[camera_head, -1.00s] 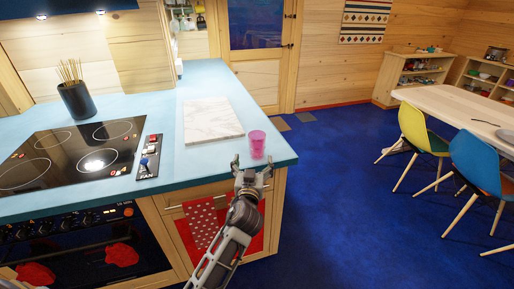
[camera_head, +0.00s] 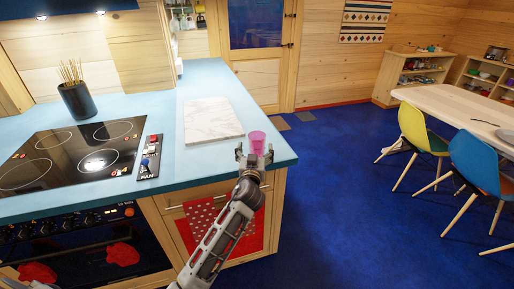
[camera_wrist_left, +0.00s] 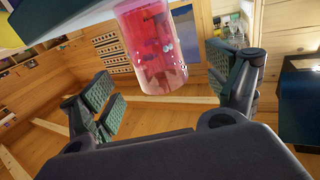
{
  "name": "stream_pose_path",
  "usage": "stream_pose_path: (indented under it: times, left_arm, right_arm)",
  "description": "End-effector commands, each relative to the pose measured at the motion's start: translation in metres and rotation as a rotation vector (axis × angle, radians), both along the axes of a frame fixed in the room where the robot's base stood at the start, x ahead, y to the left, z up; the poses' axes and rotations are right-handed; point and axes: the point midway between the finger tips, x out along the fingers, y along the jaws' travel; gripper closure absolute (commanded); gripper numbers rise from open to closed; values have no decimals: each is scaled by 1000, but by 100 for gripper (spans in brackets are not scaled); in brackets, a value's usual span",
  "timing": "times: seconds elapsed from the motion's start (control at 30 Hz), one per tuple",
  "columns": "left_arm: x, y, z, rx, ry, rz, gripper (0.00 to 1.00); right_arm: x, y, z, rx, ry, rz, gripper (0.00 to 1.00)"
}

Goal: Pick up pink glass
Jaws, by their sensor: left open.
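The pink glass (camera_head: 257,141) stands upright near the right front corner of the blue countertop (camera_head: 270,161). It is see-through and shows large in the left wrist view (camera_wrist_left: 150,50). My left gripper (camera_head: 255,154) is open at the counter's edge, right at the near side of the glass. In the left wrist view the glass is ahead of and partly between the two green-padded fingers (camera_wrist_left: 168,98), with gaps on both sides. The fingertips partly cover the lower part of the glass in the head view. My right gripper is not in view.
A white marble board (camera_head: 212,120) lies just left of the glass. The black cooktop (camera_head: 70,152) and fan switch panel (camera_head: 149,158) are farther left. A red towel (camera_head: 215,218) hangs below the counter. Blue floor on the right is open before the chairs (camera_head: 424,130).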

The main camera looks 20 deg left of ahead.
Motion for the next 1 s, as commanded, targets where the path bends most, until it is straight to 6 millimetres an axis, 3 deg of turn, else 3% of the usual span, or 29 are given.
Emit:
stream_pose_path:
  times: [0.67, 1.0]
  left_arm:
    - [11, 2, 1, 1, -1, 1, 12]
    - [36, 6, 3, 2, -1, 1, 12]
  right_arm:
    - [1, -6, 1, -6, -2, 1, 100]
    - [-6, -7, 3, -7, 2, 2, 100]
